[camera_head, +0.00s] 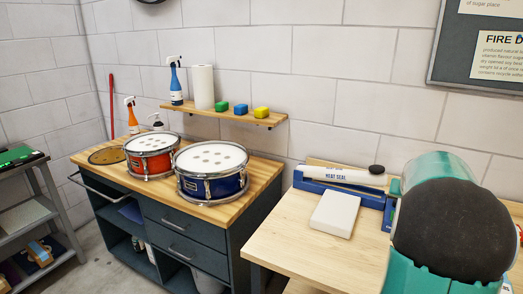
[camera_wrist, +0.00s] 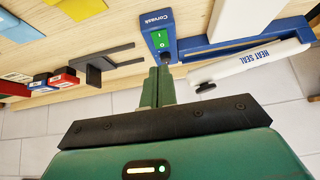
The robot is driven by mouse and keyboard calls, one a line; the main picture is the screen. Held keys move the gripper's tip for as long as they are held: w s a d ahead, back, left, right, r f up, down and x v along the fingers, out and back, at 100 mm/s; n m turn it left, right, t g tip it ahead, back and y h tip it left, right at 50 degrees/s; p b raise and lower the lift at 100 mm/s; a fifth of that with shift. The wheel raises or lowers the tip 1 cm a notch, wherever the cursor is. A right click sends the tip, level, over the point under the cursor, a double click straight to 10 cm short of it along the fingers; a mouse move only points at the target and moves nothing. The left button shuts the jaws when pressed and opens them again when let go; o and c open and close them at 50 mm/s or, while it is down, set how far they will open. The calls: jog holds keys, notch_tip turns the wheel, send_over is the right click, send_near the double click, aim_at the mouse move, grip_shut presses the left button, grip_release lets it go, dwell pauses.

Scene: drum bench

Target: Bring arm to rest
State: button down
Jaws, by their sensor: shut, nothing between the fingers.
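My gripper (camera_wrist: 158,88) shows in the wrist view as two narrow green fingers pressed together, with nothing between them. Its tips appear just in front of the blue end of the heat sealer (camera_wrist: 160,22), which has a green switch; I cannot tell whether they touch it. In the head view my green and black arm fills the right side, over the light wooden table, and the gripper itself is hidden. The heat sealer (camera_head: 340,174) lies at the back of that table, blue with a white lever arm and a black knob.
A white block (camera_head: 335,214) lies before the sealer. A dark bracket (camera_wrist: 96,68) and red and blue boxes (camera_wrist: 48,82) lie left in the wrist view. On the drum bench stand a red drum (camera_head: 151,156) and a blue drum (camera_head: 212,172), below a wall shelf (camera_head: 225,114).

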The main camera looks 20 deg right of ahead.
jog(key=a+r+n+t+y, duration=0.1)
jog(key=a+r+n+y, duration=0.15)
jog(key=a, duration=1.25)
jog(key=a+r+n+y, duration=0.15)
jog(key=a+r, duration=0.25)
jog(key=a, duration=1.1)
jog(key=s+a+f+n+y, duration=0.1)
jog(key=s+a+f+n, duration=0.1)
jog(key=s+a, duration=0.6)
jog(key=s+a+f+n, duration=0.1)
jog(key=s+a+n, duration=0.2)
jog(key=s+a, duration=0.5)
jog(key=a, duration=0.3)
jog(key=shift+a+f+n+y, duration=0.3)
jog(key=shift+f+y, duration=0.05)
jog(key=shift+y, duration=0.05)
jog(key=shift+d, duration=0.2)
